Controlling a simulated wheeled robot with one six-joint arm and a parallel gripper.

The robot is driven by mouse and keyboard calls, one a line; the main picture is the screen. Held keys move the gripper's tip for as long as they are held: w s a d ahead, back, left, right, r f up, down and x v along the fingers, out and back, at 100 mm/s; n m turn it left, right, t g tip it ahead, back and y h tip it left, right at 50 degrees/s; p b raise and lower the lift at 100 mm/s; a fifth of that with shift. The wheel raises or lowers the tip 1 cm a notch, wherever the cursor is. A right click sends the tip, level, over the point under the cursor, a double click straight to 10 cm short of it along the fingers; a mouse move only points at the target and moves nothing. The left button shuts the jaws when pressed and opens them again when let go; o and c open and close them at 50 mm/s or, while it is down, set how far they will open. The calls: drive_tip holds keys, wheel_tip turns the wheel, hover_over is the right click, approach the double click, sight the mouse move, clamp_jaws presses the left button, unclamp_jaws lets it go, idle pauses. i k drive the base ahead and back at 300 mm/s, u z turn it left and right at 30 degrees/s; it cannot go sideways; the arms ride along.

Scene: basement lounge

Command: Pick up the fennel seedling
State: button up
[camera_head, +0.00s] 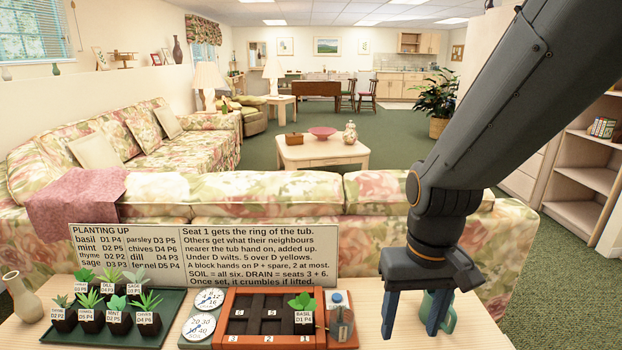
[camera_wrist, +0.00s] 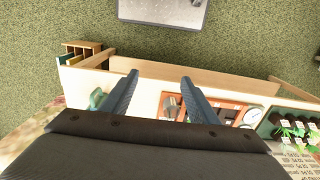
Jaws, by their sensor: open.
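Several small potted seedlings stand in a dark green tray (camera_head: 178,298) at the left of the table, each with a white label. One front label reads mint (camera_head: 118,318) and another chives (camera_head: 147,318); a back one looks like sage (camera_head: 134,288). The smaller labels are too blurred to read, so I cannot tell which plant is the fennel. My gripper (camera_head: 413,322) is open and empty at the right of the table, far from the tray. The wrist view shows its two fingers (camera_wrist: 160,78) apart with nothing between them.
An orange planter box (camera_head: 222,320) with numbered dark cells stands mid-table, a basil seedling (camera_head: 303,308) at its right. A green jug (camera_head: 448,312) is beside my fingers; a vase (camera_head: 20,298) stands far left.

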sight(92, 321)
drive_tip(key=u, duration=2.3)
drive_tip(key=i, duration=0.55)
drive_tip(key=u, duration=0.85)
drive_tip(key=i, duration=1.2)
drive_tip(key=z, duration=1.05)
drive_tip(key=i, duration=0.45)
drive_tip(key=z, duration=0.5)
